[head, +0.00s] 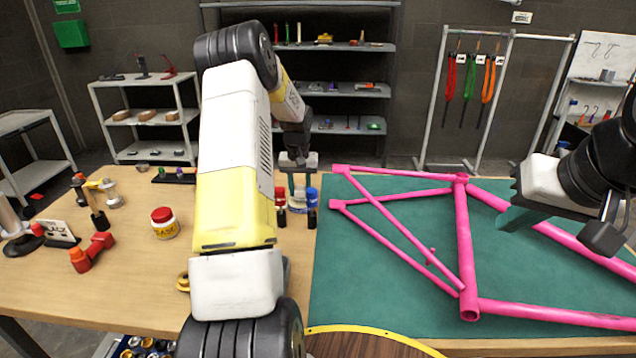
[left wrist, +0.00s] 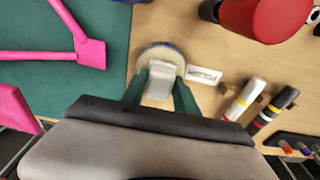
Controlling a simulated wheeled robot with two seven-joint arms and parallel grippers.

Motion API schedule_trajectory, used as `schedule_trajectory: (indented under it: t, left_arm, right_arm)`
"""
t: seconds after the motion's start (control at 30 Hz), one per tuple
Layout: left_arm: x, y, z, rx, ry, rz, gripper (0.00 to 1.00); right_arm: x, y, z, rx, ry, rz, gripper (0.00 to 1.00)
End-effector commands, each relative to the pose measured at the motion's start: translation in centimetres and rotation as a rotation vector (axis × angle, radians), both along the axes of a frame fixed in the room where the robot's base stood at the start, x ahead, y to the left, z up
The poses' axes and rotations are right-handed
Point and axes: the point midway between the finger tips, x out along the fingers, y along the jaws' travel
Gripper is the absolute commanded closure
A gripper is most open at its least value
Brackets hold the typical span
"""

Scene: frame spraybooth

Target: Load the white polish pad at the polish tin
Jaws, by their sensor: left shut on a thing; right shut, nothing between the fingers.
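My left gripper (head: 298,178) is at the back of the wooden table, beside the green mat. In the left wrist view, the left gripper (left wrist: 160,88) is shut on a whitish block (left wrist: 160,78), which looks like the white polish pad. Directly beyond the block in that view is a round tin with a blue-grey rim (left wrist: 147,50), likely the polish tin. The block overlaps the tin in the picture; I cannot tell whether they touch. A small white label card (left wrist: 204,75) lies beside the tin. My right gripper (head: 512,218) is shut and empty above the mat.
A pink bicycle frame (head: 464,240) lies on the green mat (head: 380,290). A red-lidded jar (head: 164,224), a red tool (head: 92,252) and a yellow tape roll (head: 183,282) stand on the table.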

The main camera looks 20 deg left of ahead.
Motion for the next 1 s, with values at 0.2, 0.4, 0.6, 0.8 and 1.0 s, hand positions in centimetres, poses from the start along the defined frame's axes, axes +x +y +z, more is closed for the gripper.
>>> schedule_trajectory:
  t: [0.2,0.4,0.6,0.8,1.0]
  left_arm:
    - [0.0,0.0,-0.1,0.000,0.000,0.000,0.97]
    - [0.0,0.0,-0.3,0.000,0.001,0.000,0.97]
    - [0.0,0.0,-0.6,0.000,0.000,0.000,0.97]
    - [0.0,0.0,-0.8,0.000,0.000,0.000,0.97]
    - [0.0,0.0,-1.0,0.000,0.000,0.000,0.97]
  right_arm:
    - [0.0,0.0,0.0,0.000,0.000,0.000,1.00]
    - [0.0,0.0,0.0,0.000,0.000,0.000,1.00]
    - [0.0,0.0,0.0,0.000,0.000,0.000,1.00]
    - [0.0,0.0,0.0,0.000,0.000,0.000,1.00]
    - [0.0,0.0,0.0,0.000,0.000,0.000,1.00]
